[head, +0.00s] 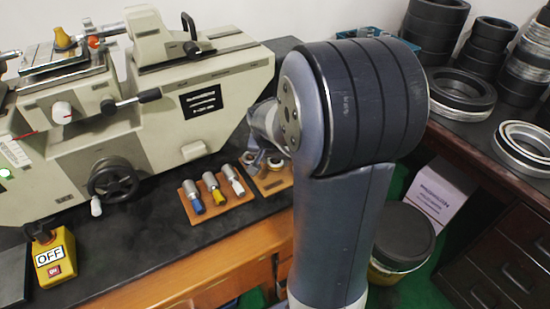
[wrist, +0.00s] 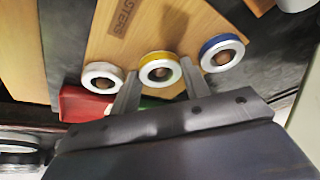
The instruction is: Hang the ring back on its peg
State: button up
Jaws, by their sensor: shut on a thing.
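In the wrist view, my gripper (wrist: 160,72) has one finger on each side of the yellow-banded metal ring (wrist: 168,58) and is shut on it. A brown round spot shows in its hole; I cannot tell whether the ring is around a peg or in front of it. A plain silver ring (wrist: 89,76) is to its left and a blue-banded ring (wrist: 207,46) to its right, each with a brown centre. Behind them is the wooden masters board (wrist: 150,22). In the head view, the board (head: 272,186) is partly seen, and my arm hides most of the gripper.
A wooden rack (head: 220,213) with several coloured-handled gauges lies just left of the board. The measuring machine (head: 150,110) stands behind, with a yellow OFF switch box (head: 52,258) at front left. Dark bearing rings (head: 460,90) are stacked at right.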

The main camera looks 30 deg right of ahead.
jog(key=shift+f+b, duration=0.25)
jog(key=shift+b, duration=0.05)
jog(key=o, duration=1.2)
jog(key=shift+o, duration=0.2)
jog(key=shift+r, duration=0.1)
notch_tip(320, 180, up, 8)
jog(key=p, duration=0.6)
jog(key=shift+r, duration=0.15)
notch_tip(320, 180, down, 9)
jog(key=b, duration=0.6)
jog(key=shift+r, duration=0.2)
